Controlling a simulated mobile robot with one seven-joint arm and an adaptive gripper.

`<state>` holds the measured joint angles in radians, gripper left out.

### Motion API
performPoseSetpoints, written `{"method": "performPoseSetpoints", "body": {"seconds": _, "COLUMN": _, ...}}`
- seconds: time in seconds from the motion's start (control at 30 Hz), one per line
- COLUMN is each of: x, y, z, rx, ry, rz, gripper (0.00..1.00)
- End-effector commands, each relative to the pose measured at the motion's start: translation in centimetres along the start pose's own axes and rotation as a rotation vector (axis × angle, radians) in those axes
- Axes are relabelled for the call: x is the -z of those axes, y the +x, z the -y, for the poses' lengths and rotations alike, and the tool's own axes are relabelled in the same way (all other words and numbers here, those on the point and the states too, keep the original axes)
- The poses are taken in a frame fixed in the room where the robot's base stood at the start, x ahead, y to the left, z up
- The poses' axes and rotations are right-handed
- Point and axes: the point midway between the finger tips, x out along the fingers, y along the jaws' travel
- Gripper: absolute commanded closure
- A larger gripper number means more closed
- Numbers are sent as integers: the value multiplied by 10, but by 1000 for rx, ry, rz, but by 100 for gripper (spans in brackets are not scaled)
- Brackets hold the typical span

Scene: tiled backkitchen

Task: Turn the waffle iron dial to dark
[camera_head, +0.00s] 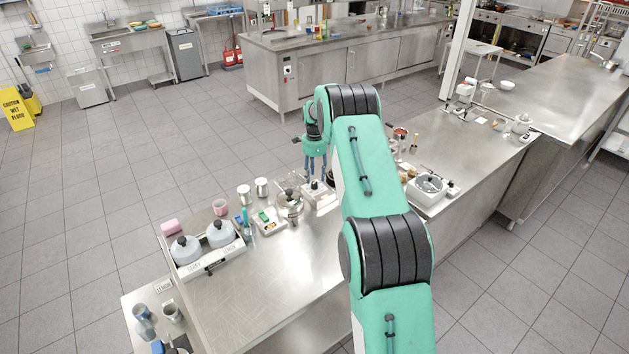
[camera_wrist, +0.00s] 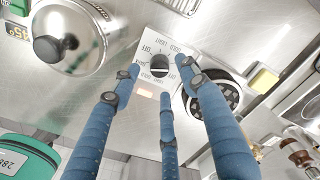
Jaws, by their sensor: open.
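The waffle iron dial (camera_wrist: 158,65) is a dark round knob on a pale panel (camera_wrist: 152,40) with printed words around it, in the wrist view. I read "LIGHT", "GOLD" and "OFF"; other lettering is partly behind my fingers. Which mark the dial points to is not clear. A round dark gridded plate (camera_wrist: 228,97) lies right beside the panel. My gripper (camera_wrist: 160,80) has three blue fingers, spread open around the dial, with nothing held between them. In the head view my gripper (camera_head: 315,170) hangs above the pale panel (camera_head: 318,197), partly hiding it.
A steel pot with a black lid knob (camera_wrist: 65,35) stands left of the panel; it also shows in the head view (camera_head: 290,205). A yellow block (camera_wrist: 264,80) lies to the right. A white tray with two lidded pots (camera_head: 218,260) stands further left.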

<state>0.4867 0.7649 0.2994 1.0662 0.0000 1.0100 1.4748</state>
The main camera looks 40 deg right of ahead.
Motion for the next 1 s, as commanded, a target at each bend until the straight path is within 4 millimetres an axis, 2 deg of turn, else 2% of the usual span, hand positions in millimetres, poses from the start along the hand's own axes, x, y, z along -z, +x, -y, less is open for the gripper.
{"method": "performPoseSetpoints", "body": {"seconds": 0.2, "x": 0, "y": -38, "z": 0, "rx": 2, "ry": 0, "rz": 0, "gripper": 56}}
{"method": "performPoseSetpoints", "body": {"seconds": 0.5, "x": 0, "y": -74, "z": 0, "rx": 1, "ry": 0, "rz": 0, "gripper": 56}}
{"method": "performPoseSetpoints", "body": {"seconds": 0.67, "x": 0, "y": -82, "z": 0, "rx": 0, "ry": 0, "rz": 0, "gripper": 56}}
{"method": "performPoseSetpoints", "body": {"seconds": 1.0, "x": 0, "y": -82, "z": 0, "rx": 0, "ry": 0, "rz": 0, "gripper": 56}}
